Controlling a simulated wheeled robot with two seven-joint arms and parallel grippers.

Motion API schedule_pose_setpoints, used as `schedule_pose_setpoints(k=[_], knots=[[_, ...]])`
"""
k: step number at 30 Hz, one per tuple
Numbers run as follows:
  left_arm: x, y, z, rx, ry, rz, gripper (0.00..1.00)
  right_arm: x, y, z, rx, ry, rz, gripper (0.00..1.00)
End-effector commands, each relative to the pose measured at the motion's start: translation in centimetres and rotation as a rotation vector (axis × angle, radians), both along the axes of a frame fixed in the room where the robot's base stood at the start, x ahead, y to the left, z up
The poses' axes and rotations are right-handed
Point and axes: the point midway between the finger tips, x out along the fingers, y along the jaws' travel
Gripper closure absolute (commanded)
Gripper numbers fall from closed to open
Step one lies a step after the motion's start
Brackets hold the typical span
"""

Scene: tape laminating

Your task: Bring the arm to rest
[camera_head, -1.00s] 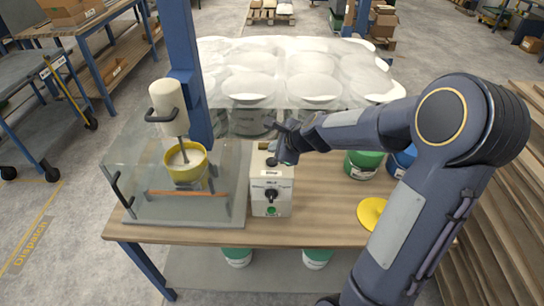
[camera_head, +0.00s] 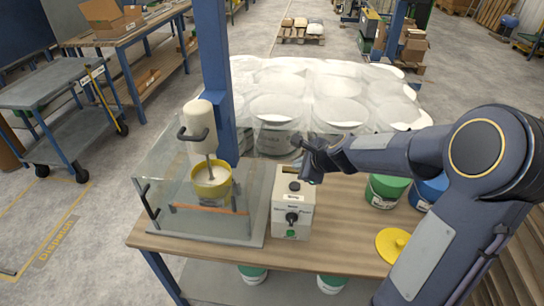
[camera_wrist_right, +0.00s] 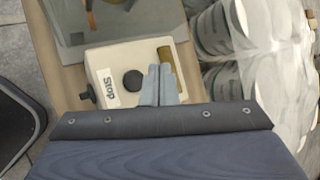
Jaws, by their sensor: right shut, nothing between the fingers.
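My right arm reaches in from the right in the head view. Its gripper (camera_head: 304,160) is just above and behind the top of the white control box (camera_head: 291,208). The right wrist view shows the shut, empty fingers (camera_wrist_right: 159,84) beside a black button and a "Stop" label on the box top (camera_wrist_right: 120,62). I cannot tell whether the fingertips touch the box. My left gripper is out of view.
A clear-walled mixer with a yellow pot (camera_head: 211,184) stands left of the box. Green (camera_head: 386,190) and blue buckets and a yellow lid (camera_head: 392,244) are on the right of the wooden table (camera_head: 340,232). Wrapped white buckets (camera_head: 338,110) stand behind.

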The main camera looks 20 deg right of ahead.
Motion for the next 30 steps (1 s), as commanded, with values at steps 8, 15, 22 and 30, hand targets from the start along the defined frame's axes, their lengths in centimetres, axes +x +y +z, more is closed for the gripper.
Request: schedule_pose_setpoints(k=[8,15,22,30], knots=[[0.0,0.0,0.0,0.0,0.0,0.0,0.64,-1.5,1.4,1.7,-0.062,-0.024,0.115,1.0],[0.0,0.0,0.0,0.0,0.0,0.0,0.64,-12.4,8.1,6.7,-0.468,-0.148,0.762,1.0],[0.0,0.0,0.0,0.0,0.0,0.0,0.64,-23.5,11.5,5.7,-0.897,-0.239,1.356,1.0],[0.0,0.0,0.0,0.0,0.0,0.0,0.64,-28.0,11.9,4.0,-1.083,-0.257,1.613,1.0]])
